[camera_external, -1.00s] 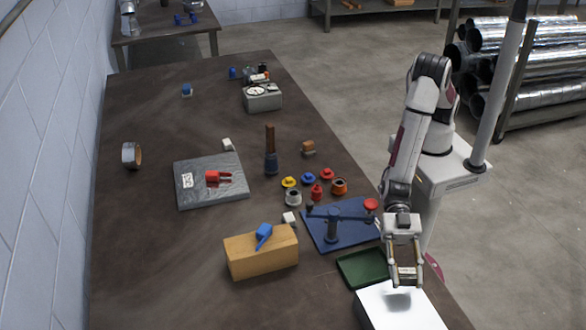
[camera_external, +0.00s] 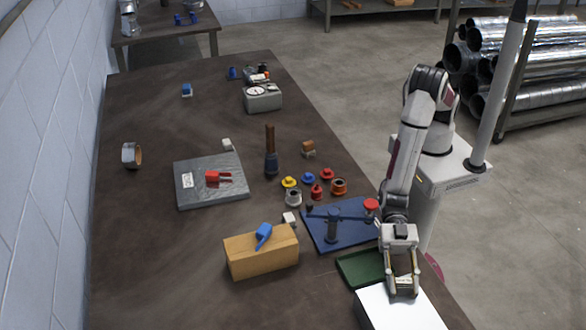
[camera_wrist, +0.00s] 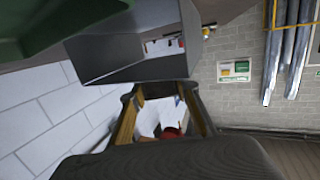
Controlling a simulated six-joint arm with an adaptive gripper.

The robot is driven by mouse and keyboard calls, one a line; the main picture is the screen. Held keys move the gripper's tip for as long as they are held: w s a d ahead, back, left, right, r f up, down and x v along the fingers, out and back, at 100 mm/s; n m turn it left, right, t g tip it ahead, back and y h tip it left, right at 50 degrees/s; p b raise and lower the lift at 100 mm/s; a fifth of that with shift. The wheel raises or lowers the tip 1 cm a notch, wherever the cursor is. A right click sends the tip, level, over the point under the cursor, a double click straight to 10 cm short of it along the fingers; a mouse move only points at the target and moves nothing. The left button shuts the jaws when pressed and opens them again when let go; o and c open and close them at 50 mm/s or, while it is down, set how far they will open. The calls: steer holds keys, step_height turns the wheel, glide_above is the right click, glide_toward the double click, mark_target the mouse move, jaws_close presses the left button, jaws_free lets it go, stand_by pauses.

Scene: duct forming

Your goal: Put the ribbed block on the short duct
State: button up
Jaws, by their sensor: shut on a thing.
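My gripper (camera_external: 402,290) points down at the front right of the table, at the far edge of a bright white flat-topped piece (camera_external: 400,312). Its tan fingers show in the wrist view (camera_wrist: 160,100). A grey open-ended box form, which looks like the short duct (camera_wrist: 125,72), lies just beyond the fingertips. I cannot tell whether block and duct touch.
A green tray (camera_external: 347,267) lies beside my gripper, with a blue plate fixture (camera_external: 312,232) behind it. A wooden block (camera_external: 262,261) with a blue tool stands to the left. Several small coloured parts lie farther back. The table's left front is clear.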

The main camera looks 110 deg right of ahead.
stand_by(0.3)
steer(key=o, duration=1.3)
steer(key=shift+f, duration=0.15)
steer(key=shift+d, duration=0.1)
steer(key=shift+s+d+r, duration=0.15)
steer(key=shift+d+r, duration=0.1)
steer(key=shift+d, duration=0.2)
steer(key=shift+v, duration=0.8)
step_height(320, 180, up, 5)
steer(key=shift+d+f, duration=0.1)
steer(key=shift+f, duration=0.1)
steer(key=shift+r, duration=1.2)
